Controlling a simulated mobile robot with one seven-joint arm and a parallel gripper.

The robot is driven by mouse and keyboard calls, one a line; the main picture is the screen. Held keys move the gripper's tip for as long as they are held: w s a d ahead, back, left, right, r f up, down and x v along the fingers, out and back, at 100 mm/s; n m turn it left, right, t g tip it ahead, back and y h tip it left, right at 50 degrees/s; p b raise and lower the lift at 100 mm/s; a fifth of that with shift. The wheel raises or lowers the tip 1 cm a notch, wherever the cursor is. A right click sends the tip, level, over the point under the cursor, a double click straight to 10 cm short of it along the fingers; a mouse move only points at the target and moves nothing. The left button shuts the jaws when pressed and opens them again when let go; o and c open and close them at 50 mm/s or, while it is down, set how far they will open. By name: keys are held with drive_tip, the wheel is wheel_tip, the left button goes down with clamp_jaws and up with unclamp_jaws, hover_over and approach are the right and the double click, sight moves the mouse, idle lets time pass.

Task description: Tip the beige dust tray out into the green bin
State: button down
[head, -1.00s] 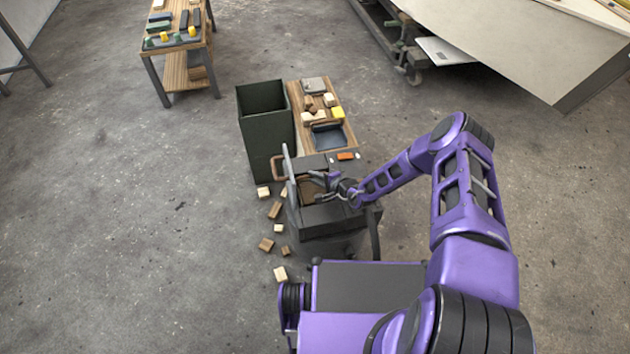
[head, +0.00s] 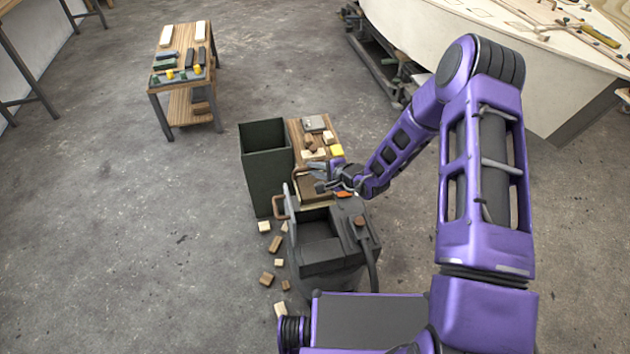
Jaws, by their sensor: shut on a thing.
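The beige dust tray (head: 313,190) is held in my gripper (head: 330,178), which is shut on it. The tray is above the back of the dark grey machine (head: 322,258), whose open compartment (head: 318,226) looks empty. The tray looks roughly level with a brownish inside; I cannot tell how much dust is in it. The dark green bin (head: 268,181) stands upright to the left of the tray, open at the top and apart from it. The fingertips are small and partly hidden by the wrist.
A low wooden bench (head: 297,130) with wood blocks and a yellow item stands right of the bin, behind the tray. The machine's raised lid (head: 290,215) stands at its left side. Several wood offcuts (head: 267,278) lie on the floor at left. Floor left of the bin is clear.

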drive_tip(key=shift+r, duration=1.25)
